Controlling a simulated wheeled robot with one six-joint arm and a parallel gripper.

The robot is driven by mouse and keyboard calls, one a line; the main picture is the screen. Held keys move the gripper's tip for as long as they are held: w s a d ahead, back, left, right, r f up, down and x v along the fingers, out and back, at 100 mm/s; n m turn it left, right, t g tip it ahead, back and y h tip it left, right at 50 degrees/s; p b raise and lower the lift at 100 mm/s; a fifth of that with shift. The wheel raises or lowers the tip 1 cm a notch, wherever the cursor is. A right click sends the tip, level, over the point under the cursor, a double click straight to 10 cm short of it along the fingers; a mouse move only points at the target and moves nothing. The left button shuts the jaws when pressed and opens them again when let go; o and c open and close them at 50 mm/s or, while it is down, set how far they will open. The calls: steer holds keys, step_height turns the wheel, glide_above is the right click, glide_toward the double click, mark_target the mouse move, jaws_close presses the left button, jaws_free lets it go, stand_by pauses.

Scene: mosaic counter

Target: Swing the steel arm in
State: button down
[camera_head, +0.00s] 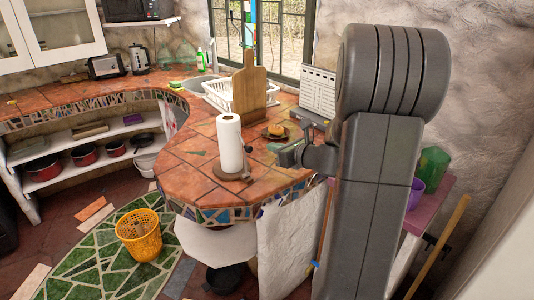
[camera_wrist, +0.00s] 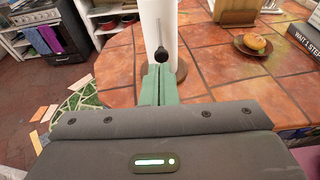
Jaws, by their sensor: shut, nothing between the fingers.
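A white paper towel roll (camera_head: 230,143) stands upright on a round brown base (camera_head: 232,172) on the tiled counter. The roll also shows in the wrist view (camera_wrist: 173,25), partly hidden behind my fingers. A thin steel arm (camera_wrist: 158,32) with a black knob (camera_wrist: 161,55) at its lower end stands beside the roll, on the side facing my gripper. In the head view the knob (camera_head: 249,148) is small, just right of the roll. My gripper (camera_wrist: 160,72) has its green fingers closed together, empty, pointing at the knob. Whether the fingertips touch it I cannot tell.
A plate with a round bun (camera_head: 276,132) lies behind my gripper. A wooden board (camera_head: 249,88), a white dish rack (camera_head: 222,95) and a lettered sign (camera_head: 318,92) stand farther back. A yellow basket (camera_head: 140,235) is on the floor. Bare counter lies left of the roll.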

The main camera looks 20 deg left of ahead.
steer(key=shift+s+d+r, duration=0.2)
steer(key=shift+d+r, duration=0.25)
steer(key=shift+s+d+r, duration=0.15)
steer(key=shift+d+r, duration=0.25)
steer(key=shift+d, duration=0.05)
steer(key=shift+a+f, duration=0.1)
glide_toward(251, 148)
steer(key=a+f, duration=0.1)
steer(key=a, duration=0.1)
steer(key=x, duration=0.2)
steer(key=p+x, duration=0.1)
steer(key=shift+w+a+r, duration=0.15)
steer(key=shift+w+a, duration=0.1)
steer(key=shift+w, duration=0.15)
steer(key=shift+w+a, duration=0.2)
steer(key=shift+a, duration=0.2)
steer(key=shift+d, duration=0.1)
